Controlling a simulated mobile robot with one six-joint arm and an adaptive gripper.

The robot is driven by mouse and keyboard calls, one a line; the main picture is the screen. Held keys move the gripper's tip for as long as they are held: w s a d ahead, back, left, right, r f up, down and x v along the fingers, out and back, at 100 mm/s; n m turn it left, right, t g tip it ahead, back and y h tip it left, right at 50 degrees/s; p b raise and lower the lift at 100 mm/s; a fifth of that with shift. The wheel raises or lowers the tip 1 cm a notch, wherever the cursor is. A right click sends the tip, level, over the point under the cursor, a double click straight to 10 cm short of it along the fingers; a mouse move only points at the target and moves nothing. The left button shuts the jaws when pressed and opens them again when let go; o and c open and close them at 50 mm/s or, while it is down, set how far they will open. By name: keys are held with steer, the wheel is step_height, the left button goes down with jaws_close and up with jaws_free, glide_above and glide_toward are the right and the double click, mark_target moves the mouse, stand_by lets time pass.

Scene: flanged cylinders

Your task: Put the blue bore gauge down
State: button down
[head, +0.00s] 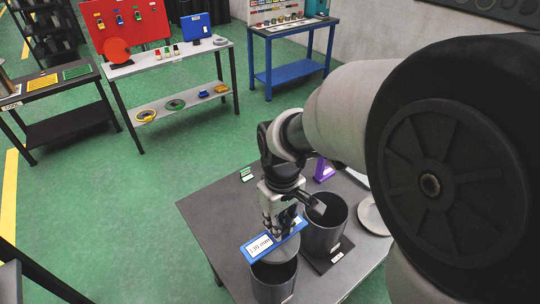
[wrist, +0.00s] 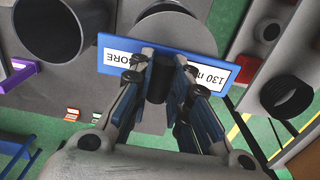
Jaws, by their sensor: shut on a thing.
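The blue bore gauge (head: 257,246) is a blue plate with a white label reading 130 mm and a black handle. It also shows in the wrist view (wrist: 112,64), its label upside down, with a grey disc (wrist: 181,40) beyond the plate. My gripper (head: 281,222) is shut on the black handle, which stands between the fingers in the wrist view (wrist: 160,80). In the head view the gauge overlaps the mouth of a dark cylinder (head: 272,284) at the table's front. I cannot tell whether gauge and cylinder touch.
A second dark open cylinder (head: 325,232) stands just right on a dark labelled plate. A pale round flange (head: 372,219) and a purple object (head: 323,171) lie on the grey table (head: 215,206). Small green-marked pieces (head: 247,173) lie at its far edge. The table's left part is clear.

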step_height(320, 180, down, 13)
steer(key=b, duration=0.1)
steer(key=shift+r+b, duration=0.2)
steer(key=shift+b, duration=0.15)
steer(key=shift+s+a, duration=0.1)
steer(key=shift+f, duration=0.1)
steer(key=c, duration=1.5)
jaws_free()
